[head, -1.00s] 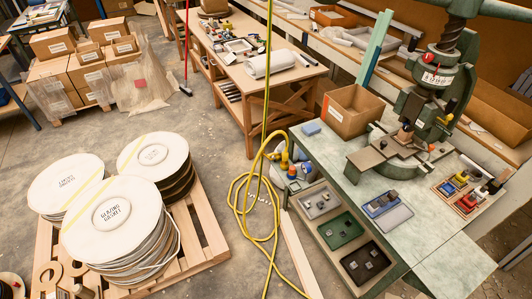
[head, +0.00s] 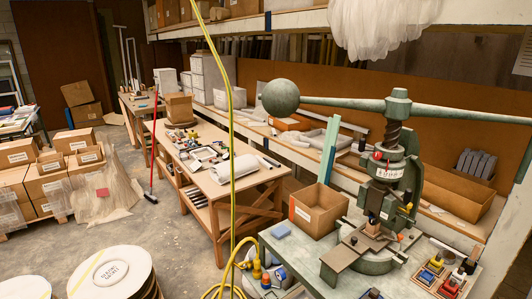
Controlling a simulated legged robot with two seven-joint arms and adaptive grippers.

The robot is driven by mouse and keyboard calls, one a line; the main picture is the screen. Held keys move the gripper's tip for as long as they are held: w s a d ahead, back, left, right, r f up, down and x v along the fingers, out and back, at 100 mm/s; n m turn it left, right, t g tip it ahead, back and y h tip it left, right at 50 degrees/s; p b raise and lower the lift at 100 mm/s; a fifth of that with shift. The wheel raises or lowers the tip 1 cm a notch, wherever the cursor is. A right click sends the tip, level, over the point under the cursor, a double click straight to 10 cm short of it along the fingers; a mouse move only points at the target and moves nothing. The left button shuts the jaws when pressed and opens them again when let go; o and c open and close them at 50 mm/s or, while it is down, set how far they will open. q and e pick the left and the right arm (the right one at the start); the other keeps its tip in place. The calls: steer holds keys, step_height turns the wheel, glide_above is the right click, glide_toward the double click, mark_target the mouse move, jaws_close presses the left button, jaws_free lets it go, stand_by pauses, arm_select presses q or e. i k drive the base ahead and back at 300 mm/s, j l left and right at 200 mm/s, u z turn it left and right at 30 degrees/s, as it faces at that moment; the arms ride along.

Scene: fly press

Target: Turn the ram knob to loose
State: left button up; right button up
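The green fly press (head: 405,190) stands on the bench at the right of the head view. Its screw, long horizontal handle bar and round ball weight (head: 281,97) rise above it. A small red knob (head: 377,156) shows on the left side of the press head, beside a white label. I take it for the ram knob, but its setting is too small to read. A brown block (head: 374,229) sits under the ram on the press base. Neither of my grippers is in view.
A yellow hose (head: 231,150) hangs before the bench. Open floor lies left.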

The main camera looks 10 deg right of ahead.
mark_target(372, 222)
steer(key=l+z, duration=0.1)
steer(key=z, duration=1.15)
